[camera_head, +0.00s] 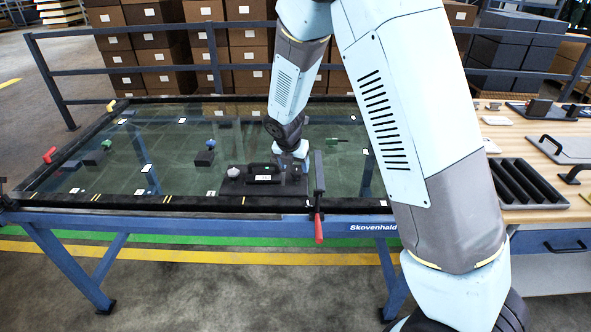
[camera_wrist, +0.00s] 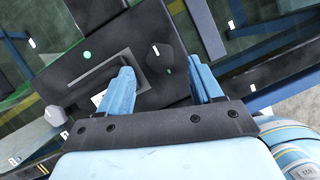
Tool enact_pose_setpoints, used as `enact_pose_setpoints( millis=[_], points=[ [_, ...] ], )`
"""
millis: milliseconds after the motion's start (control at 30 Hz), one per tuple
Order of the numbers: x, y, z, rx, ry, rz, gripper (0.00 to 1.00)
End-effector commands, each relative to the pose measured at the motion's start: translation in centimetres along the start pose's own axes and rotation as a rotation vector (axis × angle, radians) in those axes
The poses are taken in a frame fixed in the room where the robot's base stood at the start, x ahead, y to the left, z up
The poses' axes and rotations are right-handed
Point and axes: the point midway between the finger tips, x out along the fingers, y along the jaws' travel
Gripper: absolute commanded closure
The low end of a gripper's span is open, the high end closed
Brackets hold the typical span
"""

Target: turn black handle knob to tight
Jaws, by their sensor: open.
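The black handle knob (camera_wrist: 160,58) stands on a dark plate (camera_wrist: 178,88) and has a small white mark on top. In the wrist view it lies ahead of the gap between the two light-blue fingers of my gripper (camera_wrist: 163,78). The fingers are apart, with nothing held between them. Whether either finger touches the knob I cannot tell. In the head view my gripper (camera_head: 289,150) is low over the right part of the dark plate (camera_head: 232,187), and the knob is not clearly visible there. A green dot (camera_wrist: 87,55) shows on the plate.
A grey faceted knob (camera_head: 235,172) stands at the plate's left. A red-handled clamp (camera_head: 319,228) rises at the glass table's front edge, close right of the plate. Another red clamp (camera_head: 48,155) is at the left edge. A wooden bench (camera_head: 520,130) with trays stands right.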

Motion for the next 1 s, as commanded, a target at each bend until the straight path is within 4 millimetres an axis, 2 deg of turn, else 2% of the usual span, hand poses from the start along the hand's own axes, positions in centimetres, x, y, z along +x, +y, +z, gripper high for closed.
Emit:
enact_pose_setpoints(
  millis=[100, 300, 667, 1000],
  points=[
    [1.5, -0.1, 0.0, -0.001, 0.001, -0.003, 0.35],
    [2.9, 0.0, 0.0, 0.0, 0.001, -0.001, 0.35],
    [3.2, -0.1, 0.1, 0.001, 0.0, 0.0, 0.35],
    [3.2, -0.1, 0.1, 0.001, 0.0, 0.0, 0.67]
  ],
)
